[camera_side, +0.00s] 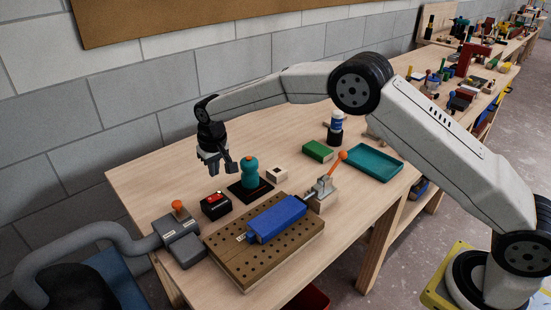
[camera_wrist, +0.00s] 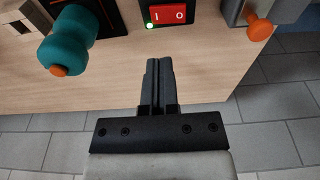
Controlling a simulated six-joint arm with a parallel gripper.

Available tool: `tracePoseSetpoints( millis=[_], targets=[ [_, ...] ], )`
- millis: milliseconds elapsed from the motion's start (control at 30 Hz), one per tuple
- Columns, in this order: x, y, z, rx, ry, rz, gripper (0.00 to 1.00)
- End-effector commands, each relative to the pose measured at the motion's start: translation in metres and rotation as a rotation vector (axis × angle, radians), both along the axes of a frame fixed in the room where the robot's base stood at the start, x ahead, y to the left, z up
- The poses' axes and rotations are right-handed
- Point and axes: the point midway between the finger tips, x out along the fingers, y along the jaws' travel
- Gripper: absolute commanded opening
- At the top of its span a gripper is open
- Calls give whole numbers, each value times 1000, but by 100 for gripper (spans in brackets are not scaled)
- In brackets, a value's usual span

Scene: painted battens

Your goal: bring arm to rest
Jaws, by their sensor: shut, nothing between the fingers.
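My gripper (camera_side: 212,166) hangs pointing down above the far left part of the wooden table (camera_side: 150,180), behind the red-switch box and the teal-handled tool. In the wrist view its two dark fingers (camera_wrist: 153,62) are together with nothing between them. The arm reaches from the base at the lower right across the table to the left.
A teal-handled tool (camera_side: 250,172) on a black base and a red-switch box (camera_side: 215,205) stand close to my gripper. A blue block (camera_side: 277,218) lies on a perforated board (camera_side: 240,268). An orange-knobbed clamp (camera_side: 325,185), green block (camera_side: 318,151) and teal tray (camera_side: 373,163) stand further right.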

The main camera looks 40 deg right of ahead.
Motion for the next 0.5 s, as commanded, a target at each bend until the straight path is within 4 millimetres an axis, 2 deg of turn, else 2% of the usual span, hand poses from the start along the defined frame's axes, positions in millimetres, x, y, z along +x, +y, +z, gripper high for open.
tracePoseSetpoints(
  millis=[267, 500],
  targets=[
    [-5, -6, 4, 1, -3, 0, 0],
    [-27, -26, 16, 4, -11, 1, 0]
  ],
)
